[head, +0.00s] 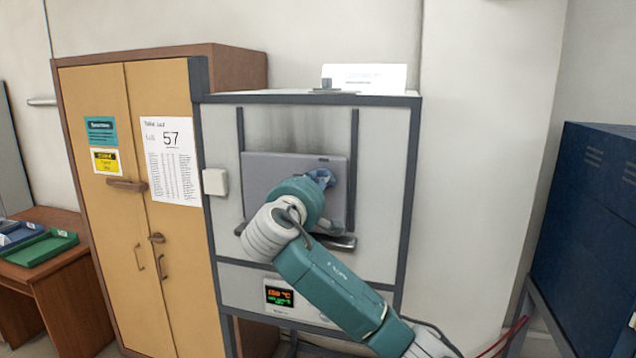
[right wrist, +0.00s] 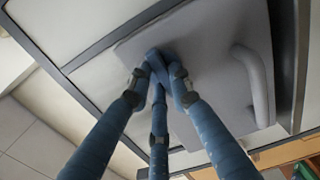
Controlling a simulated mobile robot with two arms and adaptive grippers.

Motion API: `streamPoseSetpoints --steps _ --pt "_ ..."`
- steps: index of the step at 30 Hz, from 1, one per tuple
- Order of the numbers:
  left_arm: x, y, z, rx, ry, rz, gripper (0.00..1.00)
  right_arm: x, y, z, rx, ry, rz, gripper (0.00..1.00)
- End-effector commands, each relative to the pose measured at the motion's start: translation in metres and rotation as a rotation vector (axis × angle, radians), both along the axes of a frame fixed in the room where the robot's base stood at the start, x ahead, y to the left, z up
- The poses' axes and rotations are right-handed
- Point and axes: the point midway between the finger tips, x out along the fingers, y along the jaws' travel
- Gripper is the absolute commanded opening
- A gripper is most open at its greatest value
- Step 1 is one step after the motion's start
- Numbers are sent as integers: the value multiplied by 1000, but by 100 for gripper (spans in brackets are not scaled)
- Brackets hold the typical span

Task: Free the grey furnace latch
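The muffle furnace has a grey door (head: 262,172) in its pale front, and the same door shows in the right wrist view (right wrist: 205,45). A grey bar handle (right wrist: 255,85) stands out from the door in the right wrist view. My right gripper (head: 322,178) is at the upper right part of the door. In the right wrist view its blue fingers (right wrist: 158,68) are drawn together at the door's surface, away from the bar handle. I cannot make out the latch; the fingertips may hide it. My left gripper is not in view.
A yellow cabinet (head: 100,220) with papers on it stands left of the furnace. A small white box (head: 215,182) sticks out at the furnace's left edge. A lit display (head: 279,296) is below the door. A dark blue cabinet (head: 590,220) stands at the right.

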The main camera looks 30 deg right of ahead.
Motion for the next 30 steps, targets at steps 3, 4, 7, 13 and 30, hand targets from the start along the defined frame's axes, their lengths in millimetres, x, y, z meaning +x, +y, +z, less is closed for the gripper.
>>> streamPoseSetpoints --steps 3,4,7,13,30 --pt "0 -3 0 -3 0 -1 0 0 0 -1 2 1 1 0" --pt "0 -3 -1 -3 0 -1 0 0 1 -1 2 1 1 0" --pt "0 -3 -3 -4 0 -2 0 0 1 -2 10 -9 1 0" --pt "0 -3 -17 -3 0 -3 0 0 1 -6 58 -61 1 0" --pt "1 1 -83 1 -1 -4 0 -2 0 -9 380 -434 1 0"
